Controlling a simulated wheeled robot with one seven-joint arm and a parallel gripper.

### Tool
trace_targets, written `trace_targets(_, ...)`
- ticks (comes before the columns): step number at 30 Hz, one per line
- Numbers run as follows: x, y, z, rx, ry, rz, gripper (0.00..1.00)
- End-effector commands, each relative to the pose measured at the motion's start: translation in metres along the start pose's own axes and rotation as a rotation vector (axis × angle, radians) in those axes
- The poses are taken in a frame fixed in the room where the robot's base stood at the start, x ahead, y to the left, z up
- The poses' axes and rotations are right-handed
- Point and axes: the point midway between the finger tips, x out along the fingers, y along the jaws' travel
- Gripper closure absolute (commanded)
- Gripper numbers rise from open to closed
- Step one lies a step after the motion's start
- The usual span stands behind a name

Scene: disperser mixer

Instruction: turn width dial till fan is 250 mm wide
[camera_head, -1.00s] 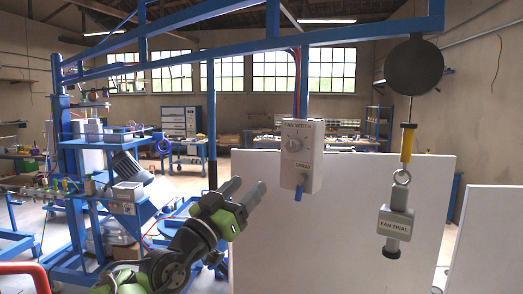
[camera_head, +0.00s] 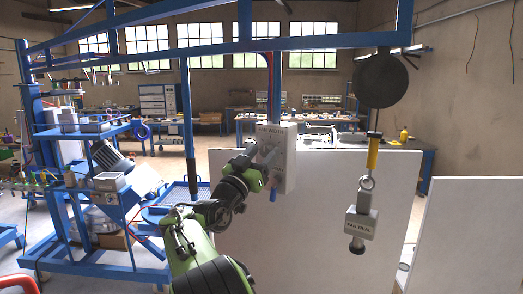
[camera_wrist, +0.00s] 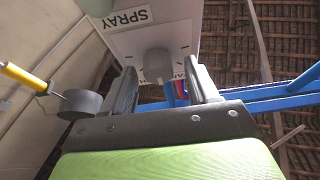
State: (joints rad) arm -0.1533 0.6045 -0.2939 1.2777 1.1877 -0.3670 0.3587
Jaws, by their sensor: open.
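In the head view my gripper (camera_head: 264,150) is at the front of the box and covers the dial. In the wrist view the grey width dial (camera_wrist: 157,66) stands out from the box face, between the two open fingers of my gripper (camera_wrist: 163,82). I see gaps on both sides of it; contact cannot be told. The SPRAY label (camera_wrist: 130,18) shows above it. No spray fan is visible.
A box labelled FAN TRIAL (camera_head: 361,224) hangs at right on a yellow-handled link below a dark round disc (camera_head: 381,80). White panels (camera_head: 320,235) stand behind. A blue rack (camera_head: 100,180) with equipment is at left. The blue beam (camera_head: 230,47) runs overhead.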

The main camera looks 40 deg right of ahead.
Motion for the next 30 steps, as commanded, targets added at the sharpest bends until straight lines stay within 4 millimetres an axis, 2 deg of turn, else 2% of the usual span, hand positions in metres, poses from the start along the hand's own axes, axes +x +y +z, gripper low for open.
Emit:
trace_targets(4, -0.001, 0.0, 0.0017, 0.0, 0.0, 0.0, 0.43)
trace_targets(15, -0.0014, 0.0, 0.0018, 0.0, 0.0, 0.0, 0.97)
trace_targets(23, -0.0018, -0.0005, 0.0021, 0.028, 0.001, 0.011, 0.97)
trace_targets(30, -0.0025, -0.0015, 0.0031, 0.145, 0.004, 0.059, 0.97)
